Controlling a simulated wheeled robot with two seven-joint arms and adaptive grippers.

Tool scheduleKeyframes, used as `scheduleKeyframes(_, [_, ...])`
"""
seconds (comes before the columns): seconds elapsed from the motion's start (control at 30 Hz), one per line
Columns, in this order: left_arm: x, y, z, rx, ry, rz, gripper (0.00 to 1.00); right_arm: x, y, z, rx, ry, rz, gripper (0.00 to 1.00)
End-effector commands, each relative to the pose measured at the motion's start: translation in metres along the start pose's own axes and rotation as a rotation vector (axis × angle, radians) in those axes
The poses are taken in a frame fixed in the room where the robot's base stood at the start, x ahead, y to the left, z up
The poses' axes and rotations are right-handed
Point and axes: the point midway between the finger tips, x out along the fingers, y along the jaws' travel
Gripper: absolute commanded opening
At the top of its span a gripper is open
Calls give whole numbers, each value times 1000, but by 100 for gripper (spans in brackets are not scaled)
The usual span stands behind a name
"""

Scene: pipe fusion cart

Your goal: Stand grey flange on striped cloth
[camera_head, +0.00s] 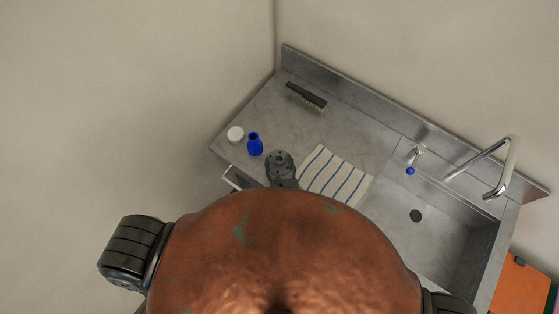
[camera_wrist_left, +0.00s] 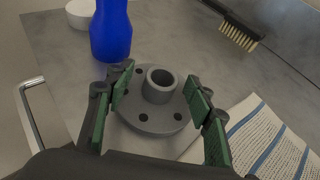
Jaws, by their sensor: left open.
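The grey flange (camera_head: 280,161) lies flat on the counter, just left of the striped cloth (camera_head: 333,172). In the left wrist view the flange (camera_wrist_left: 157,100) shows its raised round hub facing up and bolt holes around its rim. My left gripper (camera_wrist_left: 159,80) is open, with green-padded fingers on either side of the flange and a gap to the hub. The white cloth with blue stripes (camera_wrist_left: 266,140) lies to the right of the fingers. In the head view my gripper is mostly hidden by my own body. My right gripper is not in view.
A blue bottle (camera_head: 255,145) and a white round container (camera_head: 235,134) stand left of the flange. A brush (camera_head: 307,97) lies towards the back. A sink (camera_head: 440,222) with a tap (camera_head: 509,165) is at the right. The counter behind the cloth is clear.

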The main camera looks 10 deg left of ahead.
Motion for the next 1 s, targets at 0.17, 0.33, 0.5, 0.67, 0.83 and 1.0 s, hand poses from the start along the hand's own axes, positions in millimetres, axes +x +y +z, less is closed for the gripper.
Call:
scheduleKeyframes(0.17, [9, 3, -4, 0, 1, 0, 49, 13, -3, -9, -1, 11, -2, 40])
scheduleKeyframes(0.33, [9, 7, -2, -4, 1, 8, 49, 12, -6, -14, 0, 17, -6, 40])
scheduleKeyframes(0.5, [9, 9, -2, -6, 1, 12, 38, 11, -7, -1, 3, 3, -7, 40])
scheduleKeyframes(0.67, [9, 9, -2, -5, 1, 11, 28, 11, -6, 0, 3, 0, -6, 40])
scheduleKeyframes(0.83, [9, 8, -2, -5, 0, 10, 16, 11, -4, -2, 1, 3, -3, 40])
scheduleKeyframes(1.0, [9, 7, -2, -5, 0, 9, 4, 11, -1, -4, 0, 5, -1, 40])
